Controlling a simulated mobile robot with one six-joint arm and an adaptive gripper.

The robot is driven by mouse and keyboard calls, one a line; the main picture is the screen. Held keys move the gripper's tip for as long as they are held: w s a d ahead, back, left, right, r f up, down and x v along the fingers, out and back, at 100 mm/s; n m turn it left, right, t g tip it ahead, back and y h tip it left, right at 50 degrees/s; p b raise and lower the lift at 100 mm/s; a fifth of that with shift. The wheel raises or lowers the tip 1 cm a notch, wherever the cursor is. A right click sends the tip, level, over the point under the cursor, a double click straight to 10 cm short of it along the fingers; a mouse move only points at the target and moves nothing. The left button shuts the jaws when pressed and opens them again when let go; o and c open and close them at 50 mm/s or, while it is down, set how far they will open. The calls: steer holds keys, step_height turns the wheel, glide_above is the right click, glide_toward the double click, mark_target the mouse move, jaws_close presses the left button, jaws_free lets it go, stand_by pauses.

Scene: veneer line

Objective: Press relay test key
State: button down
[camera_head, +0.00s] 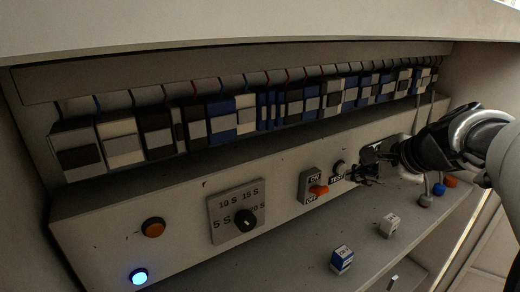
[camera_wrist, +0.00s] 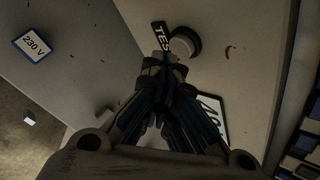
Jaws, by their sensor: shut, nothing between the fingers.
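The relay test key (camera_head: 339,167) is a small round button on the sloping front panel (camera_head: 285,219), beside a black TEST label (camera_head: 338,178). In the wrist view the key (camera_wrist: 183,45) has a pale cap in a dark ring, and the label (camera_wrist: 161,37) is partly hidden by the fingertips. My gripper (camera_head: 362,172) is shut and empty, just right of the key in the head view. In the wrist view its fingertips (camera_wrist: 164,62) are close beside the key and label. I cannot tell whether they touch the panel.
Left of the key are an ON/OFF switch (camera_head: 318,190) with an orange rocker, a timer dial (camera_head: 245,219), an orange lamp (camera_head: 153,227) and a lit blue lamp (camera_head: 139,276). Relay modules (camera_head: 220,120) line the back.

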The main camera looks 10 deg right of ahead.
steer(key=shift+s, duration=0.25)
steer(key=shift+d, duration=0.1)
steer(key=s, duration=0.1)
steer(key=s+d, duration=0.1)
steer(key=s, duration=0.1)
steer(key=s+b, duration=0.1)
steer(key=shift+s+d, duration=0.3)
steer(key=shift+s, duration=0.05)
stand_by(0.5)
